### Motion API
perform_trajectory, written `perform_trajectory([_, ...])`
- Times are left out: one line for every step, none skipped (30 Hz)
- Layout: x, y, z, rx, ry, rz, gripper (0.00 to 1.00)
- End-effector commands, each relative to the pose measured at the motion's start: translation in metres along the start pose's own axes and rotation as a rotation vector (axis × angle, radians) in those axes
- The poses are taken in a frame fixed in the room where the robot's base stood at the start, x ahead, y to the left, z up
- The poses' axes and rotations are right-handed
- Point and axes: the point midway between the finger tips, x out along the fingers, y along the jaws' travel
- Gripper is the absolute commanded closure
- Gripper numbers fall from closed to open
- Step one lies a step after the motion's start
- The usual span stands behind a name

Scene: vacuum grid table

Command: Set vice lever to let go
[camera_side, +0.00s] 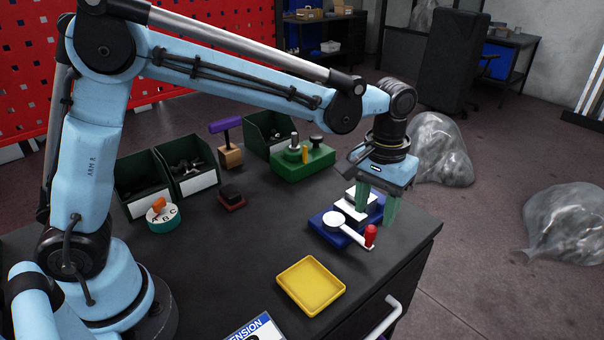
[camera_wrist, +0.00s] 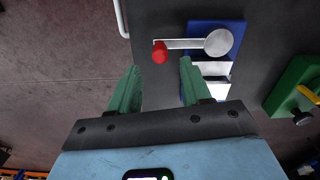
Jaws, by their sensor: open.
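The vice (camera_side: 322,228) has a blue base and white jaw blocks and stands near the table's right edge; it also shows in the wrist view (camera_wrist: 236,28). Its white lever (camera_side: 350,234) runs from a round white hub (camera_side: 333,221) to a red knob (camera_side: 370,235) toward the front right. In the wrist view the lever (camera_wrist: 185,44) points left from the hub, with the red knob (camera_wrist: 160,53) at its end. My gripper (camera_side: 376,208) is open, with green fingers pointing down above the vice. In the wrist view the knob appears between and just beyond the fingertips (camera_wrist: 160,68). I see no contact.
A yellow tray (camera_side: 312,287) lies at the front. A green block with knobs (camera_side: 303,160) stands behind the vice. Dark bins (camera_side: 186,168), a purple-handled block (camera_side: 230,156), a red-based block (camera_side: 231,198) and a lettered dial (camera_side: 162,217) are to the left. The table's middle is clear.

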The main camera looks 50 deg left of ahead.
Motion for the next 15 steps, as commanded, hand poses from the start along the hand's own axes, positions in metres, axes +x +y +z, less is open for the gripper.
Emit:
perform_trajectory([-0.01, 0.0, 0.0, 0.0, 0.0, 0.0, 0.52])
perform_trajectory([-0.016, 0.0, 0.0, 0.0, 0.0, 0.0, 0.52])
perform_trajectory([-0.023, 0.0, 0.0, 0.0, 0.0, 0.0, 0.52])
perform_trajectory([-0.027, 0.0, 0.0, 0.0, 0.001, 0.0, 0.52])
perform_trajectory([-0.032, 0.0, 0.0, 0.0, 0.001, 0.0, 0.52])
perform_trajectory([-0.038, 0.0, 0.0, 0.0, 0.001, 0.0, 0.52])
perform_trajectory([-0.042, 0.0, 0.0, 0.0, 0.001, 0.0, 0.52])
perform_trajectory([-0.045, 0.0, 0.0, 0.0, 0.001, 0.0, 0.52])
perform_trajectory([-0.049, 0.0, 0.0, 0.0, 0.001, 0.0, 0.52])
perform_trajectory([-0.052, 0.0, 0.0, 0.0, 0.001, 0.0, 0.52])
perform_trajectory([-0.054, 0.0, 0.0, 0.0, 0.001, 0.0, 0.52])
perform_trajectory([-0.057, 0.0, 0.0, 0.0, 0.001, 0.0, 0.52])
perform_trajectory([-0.058, 0.0, 0.0, 0.0, 0.001, 0.0, 0.52])
perform_trajectory([-0.059, 0.0, 0.0, 0.0, 0.001, 0.0, 0.52])
perform_trajectory([-0.06, 0.0, 0.0, 0.0, 0.001, 0.0, 0.52])
